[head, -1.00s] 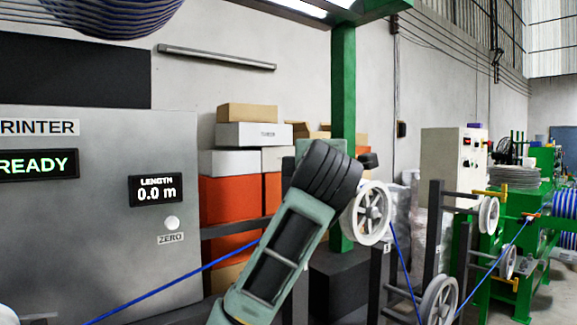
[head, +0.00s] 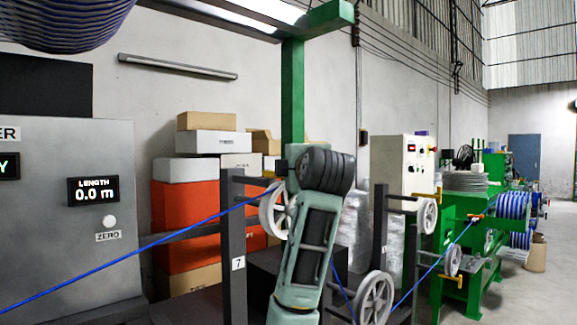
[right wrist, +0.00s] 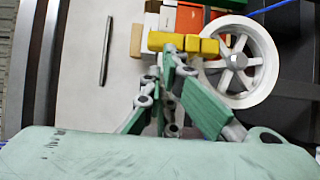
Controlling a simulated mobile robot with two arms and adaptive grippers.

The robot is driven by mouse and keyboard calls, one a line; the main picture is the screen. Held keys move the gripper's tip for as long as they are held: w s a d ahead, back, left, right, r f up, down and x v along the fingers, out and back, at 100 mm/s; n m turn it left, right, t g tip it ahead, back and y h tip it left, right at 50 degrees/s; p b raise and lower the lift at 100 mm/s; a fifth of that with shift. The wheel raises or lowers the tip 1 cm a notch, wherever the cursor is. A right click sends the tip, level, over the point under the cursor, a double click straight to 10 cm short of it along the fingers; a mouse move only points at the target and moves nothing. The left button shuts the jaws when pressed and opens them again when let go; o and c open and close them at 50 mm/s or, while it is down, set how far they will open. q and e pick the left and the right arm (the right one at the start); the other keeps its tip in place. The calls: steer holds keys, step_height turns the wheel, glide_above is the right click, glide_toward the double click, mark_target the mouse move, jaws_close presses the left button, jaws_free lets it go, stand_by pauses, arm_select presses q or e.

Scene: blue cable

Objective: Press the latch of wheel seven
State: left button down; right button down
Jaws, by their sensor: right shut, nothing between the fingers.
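Wheel seven is a white spoked wheel (head: 271,212), partly hidden behind my right arm, beside a dark post with a "7" label (head: 238,263). In the right wrist view the wheel (right wrist: 267,60) is at the upper right. A blue cable (head: 140,250) runs up to the wheel. My left gripper is out of view.
A grey printer cabinet (head: 75,240) with a length display reading 0.0 m stands at the left. Stacked boxes (head: 185,205) stand behind the post. Another post and a lower wheel (head: 374,298) are right of my arm. Green machinery (head: 465,245) stands further right.

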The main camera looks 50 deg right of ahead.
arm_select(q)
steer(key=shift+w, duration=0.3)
arm_select(e)
steer(key=shift+s+d, duration=0.25)
steer(key=shift+d, duration=0.25)
steer(key=shift+s+d, duration=0.2)
steer(key=shift+d, duration=0.25)
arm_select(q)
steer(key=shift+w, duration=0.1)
